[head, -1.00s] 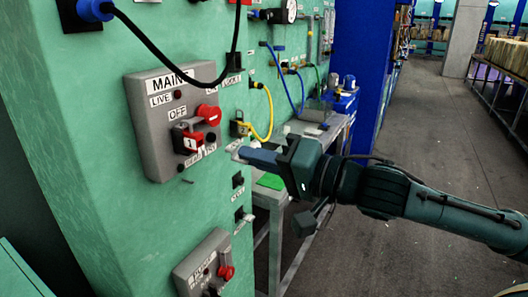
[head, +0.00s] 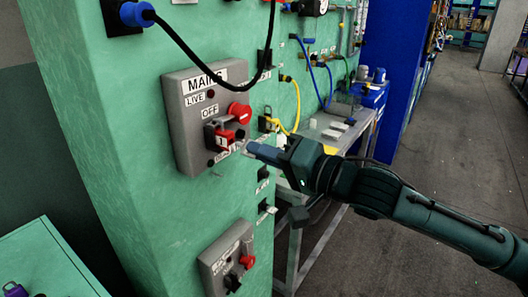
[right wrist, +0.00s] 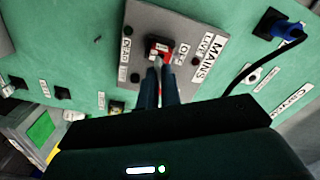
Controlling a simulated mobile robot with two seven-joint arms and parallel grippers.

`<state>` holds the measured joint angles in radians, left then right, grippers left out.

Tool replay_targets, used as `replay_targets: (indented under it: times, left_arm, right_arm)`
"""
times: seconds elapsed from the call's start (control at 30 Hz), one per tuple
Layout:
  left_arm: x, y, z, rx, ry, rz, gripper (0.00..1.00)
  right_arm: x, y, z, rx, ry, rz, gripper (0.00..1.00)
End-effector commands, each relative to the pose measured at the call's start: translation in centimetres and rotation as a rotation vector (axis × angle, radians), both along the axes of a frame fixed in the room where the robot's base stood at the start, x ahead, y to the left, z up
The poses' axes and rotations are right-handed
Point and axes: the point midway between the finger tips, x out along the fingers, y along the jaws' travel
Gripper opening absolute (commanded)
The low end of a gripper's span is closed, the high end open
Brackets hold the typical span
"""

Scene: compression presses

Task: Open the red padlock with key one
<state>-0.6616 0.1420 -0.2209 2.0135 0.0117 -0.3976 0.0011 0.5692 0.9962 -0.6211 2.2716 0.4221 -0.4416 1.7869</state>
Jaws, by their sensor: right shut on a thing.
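The red padlock (head: 224,138), marked 1, hangs on the grey MAINS box (head: 184,140) below the OFF label. It also shows in the right wrist view (right wrist: 159,46). My right gripper (head: 252,149) is just right of the padlock in the head view, fingers pointing at it. In the right wrist view my right gripper (right wrist: 160,84) is shut on a small pale piece (right wrist: 158,63), seemingly key one. Its tip is at or very near the padlock; I cannot tell if it is inside. The key's number is hidden. My left gripper is not in view.
A red knob (head: 239,111) sits above the padlock. A black cable (head: 207,66) hangs in front of the panel. A second grey box (head: 226,262) is lower down. A yellow cable (head: 297,104) and a metal table (head: 330,125) stand beyond. The floor on the right is clear.

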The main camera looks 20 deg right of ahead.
Motion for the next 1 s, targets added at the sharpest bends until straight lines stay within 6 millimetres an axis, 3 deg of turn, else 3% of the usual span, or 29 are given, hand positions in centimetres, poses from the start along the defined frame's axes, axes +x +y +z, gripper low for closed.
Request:
replay_targets:
  times: [1.0]
  left_arm:
    - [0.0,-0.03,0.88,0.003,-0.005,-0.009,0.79]
  right_arm:
    - [-0.03,0.01,0.08,0.001,0.001,0.0,0.0]
